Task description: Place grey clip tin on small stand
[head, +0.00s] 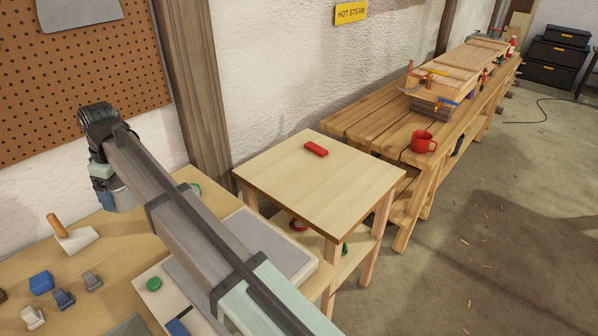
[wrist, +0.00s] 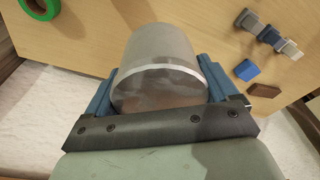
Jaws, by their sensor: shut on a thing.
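The grey clip tin (wrist: 160,45) is a smooth grey cylinder with a lighter rim, seen close up in the wrist view. My gripper (wrist: 158,84) is shut on it, with a blue finger on either side. The small stand (head: 300,185) is a pale wooden table with a square top, right of my arm in the head view. A red block (head: 316,149) lies near the back of its top.
The left workbench (head: 110,245) carries a wooden-handled tool (head: 72,236), a blue block (head: 41,283), several small clips (head: 63,298) and a grey-topped board (head: 268,244). A long bench (head: 385,130) with a red mug (head: 423,142) stands beyond the stand. Most of the stand's top is clear.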

